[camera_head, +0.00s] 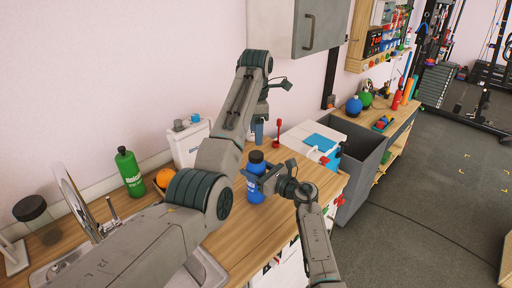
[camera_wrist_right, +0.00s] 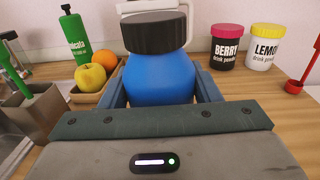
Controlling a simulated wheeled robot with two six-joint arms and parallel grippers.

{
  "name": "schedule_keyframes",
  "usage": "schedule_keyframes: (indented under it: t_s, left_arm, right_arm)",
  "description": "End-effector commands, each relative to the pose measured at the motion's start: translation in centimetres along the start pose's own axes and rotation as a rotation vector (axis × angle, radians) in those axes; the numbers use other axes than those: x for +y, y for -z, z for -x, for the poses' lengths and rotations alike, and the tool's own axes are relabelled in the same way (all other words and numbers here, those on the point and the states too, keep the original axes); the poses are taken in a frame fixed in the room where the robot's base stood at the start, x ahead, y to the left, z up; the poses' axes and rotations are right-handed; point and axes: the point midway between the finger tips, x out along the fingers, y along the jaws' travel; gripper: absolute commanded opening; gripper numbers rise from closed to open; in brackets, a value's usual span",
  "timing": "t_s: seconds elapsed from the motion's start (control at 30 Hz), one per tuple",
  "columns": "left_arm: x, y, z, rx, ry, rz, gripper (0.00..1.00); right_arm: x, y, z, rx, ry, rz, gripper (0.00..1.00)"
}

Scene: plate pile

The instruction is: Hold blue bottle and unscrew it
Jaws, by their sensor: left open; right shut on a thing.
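The blue bottle (camera_head: 256,196) stands upright on the wooden counter, with a dark ribbed cap (camera_head: 256,157) on its top. In the right wrist view the bottle body (camera_wrist_right: 160,82) fills the middle, and the cap (camera_wrist_right: 155,33) sits on it. My right gripper (camera_head: 258,178) is shut around the bottle's body, below the cap, with one finger on each side in the wrist view. My left gripper (camera_head: 259,130) is open and empty. It points down above and behind the cap in the head view, apart from it.
A green bottle (camera_head: 130,173) and an orange (camera_head: 165,178) are to the left. A white container (camera_head: 190,145) stands behind. The wrist view shows a yellow apple (camera_wrist_right: 91,77), a berry tub (camera_wrist_right: 227,48) and a lemon tub (camera_wrist_right: 264,48). A grey bin (camera_head: 362,165) is right of the counter.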

Motion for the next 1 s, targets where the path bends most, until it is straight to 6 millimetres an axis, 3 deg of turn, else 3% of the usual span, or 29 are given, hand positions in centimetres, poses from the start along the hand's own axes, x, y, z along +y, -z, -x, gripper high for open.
schedule_keyframes:
  t_s: [1.0]
  left_arm:
    - [0.0,-0.01,0.01,0.0,0.0,-1.945,0.6]
  right_arm:
    - [-0.03,-0.05,0.0,-0.001,0.0,0.001,0.0]
